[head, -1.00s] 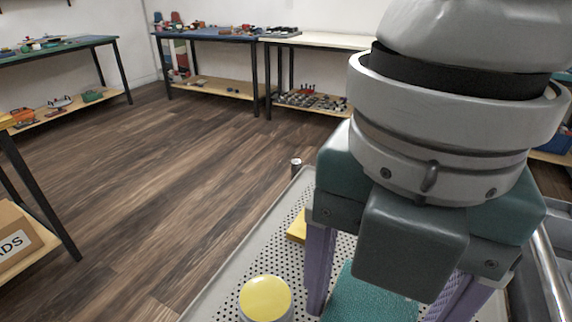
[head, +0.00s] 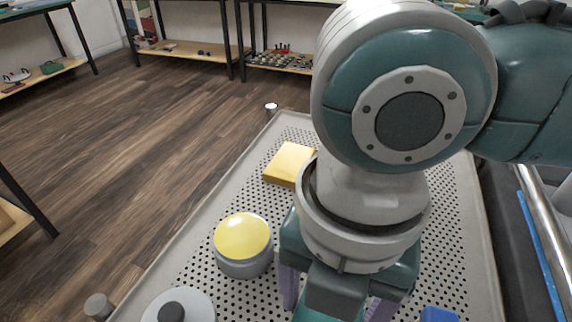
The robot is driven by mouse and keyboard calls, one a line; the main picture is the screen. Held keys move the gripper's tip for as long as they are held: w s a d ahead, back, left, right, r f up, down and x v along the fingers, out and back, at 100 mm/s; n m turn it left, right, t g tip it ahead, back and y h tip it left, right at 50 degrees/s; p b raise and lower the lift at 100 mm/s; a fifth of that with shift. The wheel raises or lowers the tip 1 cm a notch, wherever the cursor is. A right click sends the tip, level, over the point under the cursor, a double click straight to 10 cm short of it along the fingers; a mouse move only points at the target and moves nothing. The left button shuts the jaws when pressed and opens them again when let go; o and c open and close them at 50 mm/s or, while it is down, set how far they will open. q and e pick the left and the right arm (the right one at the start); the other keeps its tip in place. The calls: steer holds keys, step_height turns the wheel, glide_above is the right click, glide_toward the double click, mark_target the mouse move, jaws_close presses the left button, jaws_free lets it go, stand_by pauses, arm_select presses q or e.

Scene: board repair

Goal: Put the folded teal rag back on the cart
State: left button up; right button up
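The folded teal rag (head: 310,314) shows only in part at the bottom of the head view, between and below the fingers of my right gripper (head: 335,308). The gripper points down over the cart's perforated grey top (head: 202,268). Its two purple fingers stand wide apart on either side of the rag. The palm and arm hide most of the rag, and the fingertips are cut off or hidden. I cannot tell whether the fingers press on the rag, or whether it rests on the cart top. My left gripper is not in view.
A yellow sponge-like block (head: 288,165) and a yellow-topped round container (head: 243,246) lie on the cart left of my gripper. A grey round lid-like item (head: 180,306) is nearer, and a blue item (head: 438,314) is at the lower right. The cart has a raised rim.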

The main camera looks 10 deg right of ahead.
steer(key=shift+f, duration=0.1)
steer(key=o, duration=1)
steer(key=shift+o, duration=0.2)
step_height(320, 180, up, 12)
steer(key=p, duration=0.4)
